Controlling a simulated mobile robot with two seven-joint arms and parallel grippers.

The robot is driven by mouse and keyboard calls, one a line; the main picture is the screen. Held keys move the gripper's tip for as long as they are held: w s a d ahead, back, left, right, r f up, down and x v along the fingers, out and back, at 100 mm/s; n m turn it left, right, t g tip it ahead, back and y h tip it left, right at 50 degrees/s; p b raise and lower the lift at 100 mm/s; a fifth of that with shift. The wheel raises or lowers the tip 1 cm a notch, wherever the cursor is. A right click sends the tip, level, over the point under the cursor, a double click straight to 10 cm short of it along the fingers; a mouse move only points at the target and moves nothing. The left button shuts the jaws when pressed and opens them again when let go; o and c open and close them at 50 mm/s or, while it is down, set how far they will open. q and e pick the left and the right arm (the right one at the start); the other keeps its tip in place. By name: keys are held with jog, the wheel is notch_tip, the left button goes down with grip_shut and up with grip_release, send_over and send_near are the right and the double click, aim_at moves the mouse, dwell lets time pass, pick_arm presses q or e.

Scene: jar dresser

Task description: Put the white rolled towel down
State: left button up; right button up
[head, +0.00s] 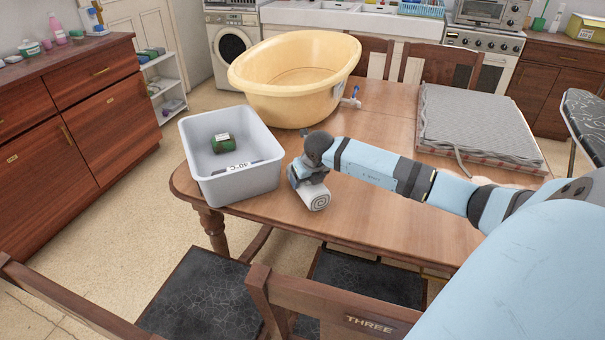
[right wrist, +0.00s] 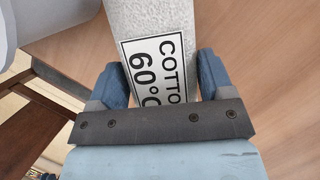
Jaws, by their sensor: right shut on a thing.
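The white rolled towel (head: 315,196) is at the front left part of the wooden table, its spiral end facing the camera. My right gripper (head: 306,178) is shut on it from above. In the right wrist view the towel (right wrist: 137,22) lies between the two blue fingers of my right gripper (right wrist: 155,82), with a label reading "COTTO" and "60°C". Whether the towel touches the table top is hard to tell. My left gripper is out of view.
A grey bin (head: 236,185) labelled 40°C holds a green roll (head: 221,143) just left of the towel. A yellow tub (head: 290,100) stands behind. A grey folded pad (head: 475,125) lies at the right of the table (head: 390,215). Chairs stand in front, one marked THREE (head: 368,324).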

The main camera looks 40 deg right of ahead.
jog(key=w, duration=0.3)
jog(key=shift+w+d, duration=0.1)
jog(key=shift+d, duration=0.3)
jog(key=shift+f, duration=0.5)
jog(key=shift+f, duration=0.1)
jog(key=o, duration=0.8)
jog(key=v, duration=1.2)
jog(key=shift+p, duration=0.4)
